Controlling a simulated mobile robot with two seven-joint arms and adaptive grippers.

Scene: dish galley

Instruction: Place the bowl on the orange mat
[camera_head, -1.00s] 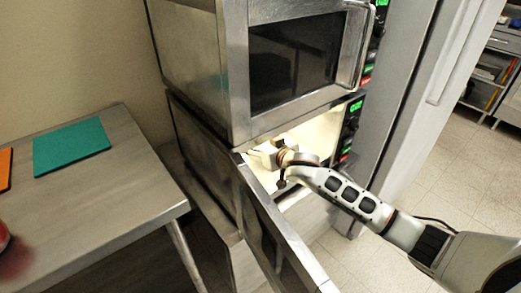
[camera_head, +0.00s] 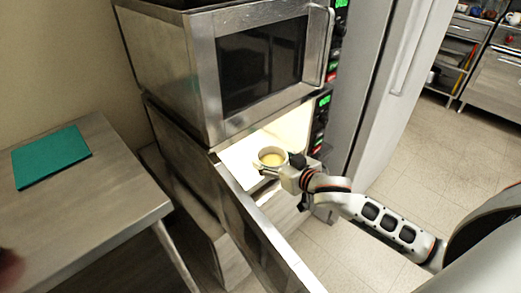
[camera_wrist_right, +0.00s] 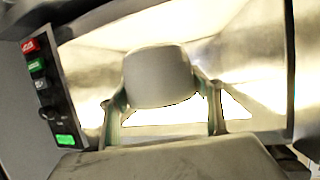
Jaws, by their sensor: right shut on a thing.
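A small pale bowl (camera_head: 271,157) with a yellowish inside is at the mouth of the lower microwave, roughly upright. My right gripper (camera_head: 270,170) is shut on the bowl from the front right. In the right wrist view the bowl (camera_wrist_right: 158,75) sits between the two fingers of my right gripper (camera_wrist_right: 165,112), and its side hides what is behind it. The orange mat is not in view now. My left gripper is not in view.
The lower microwave's open door (camera_head: 262,232) stands out in front, left of my right arm. The upper microwave (camera_head: 262,65) is shut. A teal mat (camera_head: 52,156) lies on the side table (camera_head: 95,205), which has clear room. A blurred dark red thing is at the lower left edge.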

